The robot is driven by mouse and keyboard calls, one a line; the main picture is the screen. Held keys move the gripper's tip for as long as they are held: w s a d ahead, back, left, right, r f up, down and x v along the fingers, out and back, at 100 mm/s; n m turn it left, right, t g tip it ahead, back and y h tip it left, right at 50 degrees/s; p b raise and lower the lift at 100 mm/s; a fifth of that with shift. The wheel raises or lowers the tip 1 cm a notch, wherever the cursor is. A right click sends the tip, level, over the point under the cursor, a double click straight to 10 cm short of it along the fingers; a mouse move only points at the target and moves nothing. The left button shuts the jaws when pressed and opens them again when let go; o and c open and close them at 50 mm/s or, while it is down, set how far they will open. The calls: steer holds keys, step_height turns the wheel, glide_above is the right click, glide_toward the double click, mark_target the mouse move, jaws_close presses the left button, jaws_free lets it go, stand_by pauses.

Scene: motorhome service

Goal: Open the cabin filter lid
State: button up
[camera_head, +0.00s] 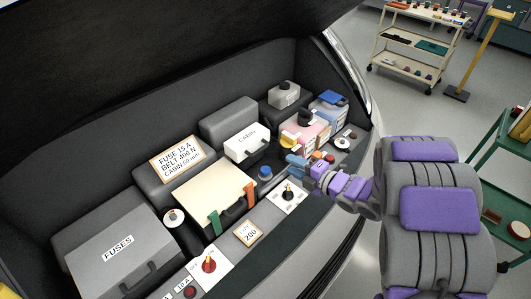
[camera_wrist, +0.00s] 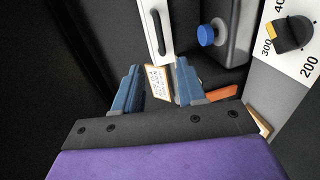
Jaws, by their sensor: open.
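The cabin filter lid (camera_head: 243,139) is a white cover marked CABIN, on a dark grey box in the middle of the bay. It lies closed, with a dark handle at its front edge. A white panel with a dark bar handle, which looks like this lid (camera_wrist: 146,20), shows at the top of the wrist view. My gripper (camera_head: 293,161) is to the right of the lid and apart from it. In the wrist view my gripper (camera_wrist: 158,84) has its blue fingers spread, with nothing held; the handle is beyond the fingertips.
A blue cap (camera_head: 265,172) and a dial panel (camera_head: 289,196) stand near the gripper. Coloured reservoirs (camera_head: 306,132) are at the right, a cream panel (camera_head: 213,192) at the left, then the FUSES box (camera_head: 117,248). The raised dark hood (camera_head: 150,50) overhangs the bay.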

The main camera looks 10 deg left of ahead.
steer(key=b, duration=0.2)
glide_toward(252, 144)
steer(key=w+a+f, duration=0.3)
steer(key=shift+w+a, duration=0.2)
steer(key=shift+a, duration=0.05)
steer(key=shift+f, duration=0.1)
jaws_close()
steer(key=shift+s, duration=0.1)
stand_by(0.4)
